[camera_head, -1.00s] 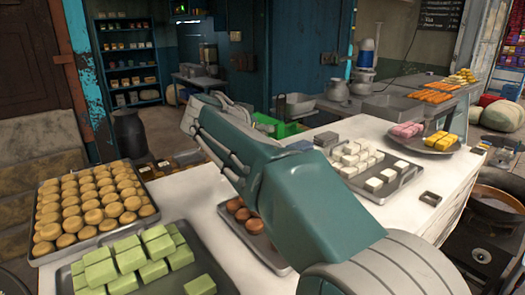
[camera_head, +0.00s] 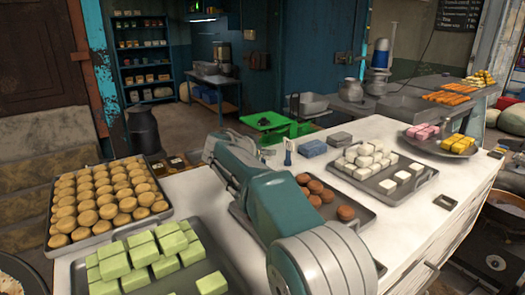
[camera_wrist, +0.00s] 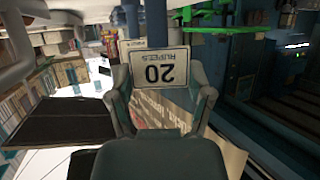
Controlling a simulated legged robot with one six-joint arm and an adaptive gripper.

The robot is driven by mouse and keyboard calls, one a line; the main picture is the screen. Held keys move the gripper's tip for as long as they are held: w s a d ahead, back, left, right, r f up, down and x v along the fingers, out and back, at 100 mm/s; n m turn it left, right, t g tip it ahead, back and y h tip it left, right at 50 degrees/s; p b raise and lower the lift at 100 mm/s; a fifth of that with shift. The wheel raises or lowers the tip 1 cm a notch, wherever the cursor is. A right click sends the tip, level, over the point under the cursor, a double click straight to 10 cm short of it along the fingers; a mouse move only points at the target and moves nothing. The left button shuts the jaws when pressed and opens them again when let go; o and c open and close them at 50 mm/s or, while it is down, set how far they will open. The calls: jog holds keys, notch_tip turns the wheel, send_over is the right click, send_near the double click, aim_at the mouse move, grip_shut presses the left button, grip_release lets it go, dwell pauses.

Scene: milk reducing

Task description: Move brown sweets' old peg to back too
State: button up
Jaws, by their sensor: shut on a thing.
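The brown sweets (camera_head: 345,212) are round and sit on a dark tray (camera_head: 364,222) in the middle of the white counter, partly hidden by my arm in the head view. In the wrist view a white card (camera_wrist: 160,67) reading "20 RUPEES" appears upside down between the fingers of my gripper (camera_wrist: 161,82). My gripper is shut on this price peg. Its lower part is hidden by the gripper. In the head view my arm covers the gripper and the held peg. A small blue and white upright thing (camera_head: 288,151) stands near the counter's back edge.
A biscuit tray (camera_head: 50,220) and green sweets (camera_head: 150,254) lie at the left. Green crates (camera_head: 270,125) stand beyond the counter.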

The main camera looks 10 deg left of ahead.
jog(key=o, duration=1.3)
jog(key=shift+s+a+r, duration=0.2)
jog(key=shift+s, duration=0.1)
jog(key=v, duration=1.1)
jog(key=shift+s, duration=0.15)
